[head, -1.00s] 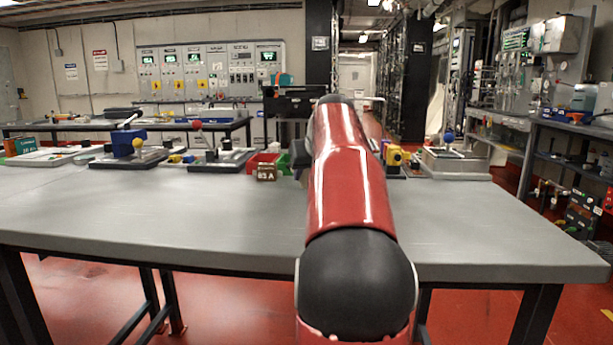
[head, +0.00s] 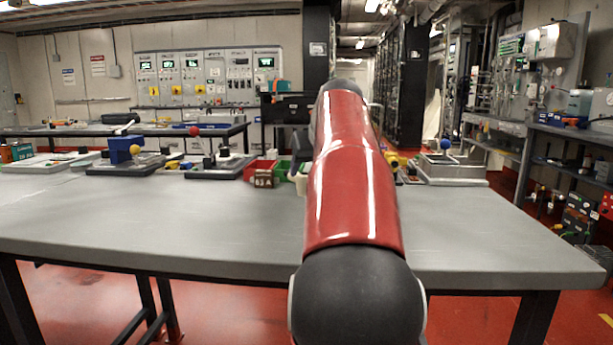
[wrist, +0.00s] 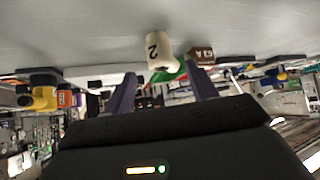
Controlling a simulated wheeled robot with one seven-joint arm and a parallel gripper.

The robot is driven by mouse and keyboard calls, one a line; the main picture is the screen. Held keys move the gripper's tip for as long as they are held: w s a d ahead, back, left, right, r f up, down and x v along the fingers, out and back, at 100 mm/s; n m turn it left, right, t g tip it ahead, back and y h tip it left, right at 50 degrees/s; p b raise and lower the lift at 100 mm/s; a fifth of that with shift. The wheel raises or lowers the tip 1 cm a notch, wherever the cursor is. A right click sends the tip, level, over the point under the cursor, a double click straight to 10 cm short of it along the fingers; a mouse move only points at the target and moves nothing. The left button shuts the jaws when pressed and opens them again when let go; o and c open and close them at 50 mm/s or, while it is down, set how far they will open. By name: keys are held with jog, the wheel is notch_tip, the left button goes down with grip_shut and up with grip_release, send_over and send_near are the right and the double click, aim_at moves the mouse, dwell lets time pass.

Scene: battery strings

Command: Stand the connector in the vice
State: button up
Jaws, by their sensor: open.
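A blue block (head: 122,150) with a handle above it stands on a dark base plate at the left of the table in the head view; it looks like the vice. My arm hides most of the gripper in the head view.
A fixture with a red-knobbed lever (head: 194,131) stands farther left. The front of the grey table (head: 150,225) is clear.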

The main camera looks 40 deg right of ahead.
aim_at(304, 174)
jog(key=v, duration=0.6)
jog(key=shift+o, duration=0.4)
jog(key=shift+s+r, duration=0.1)
notch_tip(304, 174, down, 3)
jog(key=m+h+b, duration=0.1)
jog(key=m+h, duration=0.2)
jog(key=shift+a+g, duration=0.1)
jog(key=shift+g, duration=0.3)
jog(key=w+a+m+h, duration=0.1)
jog(key=w+a+m+h+b, duration=0.1)
jog(key=h, duration=0.1)
jog(key=shift+w+a+f+t, duration=0.15)
jog(key=shift+a+f+t, duration=0.15)
jog(key=shift+f, duration=0.1)
jog(key=shift+w+a+h, duration=0.2)
jog(key=shift+a+h, duration=0.1)
jog(key=shift+w+t, duration=0.25)
jog(key=shift+t, duration=0.05)
jog(key=x, duration=0.3)
jog(key=p+x, duration=0.1)
jog(key=x, duration=0.3)
jog(key=shift+s+d+f, duration=0.15)
jog(key=shift+d, duration=0.15)
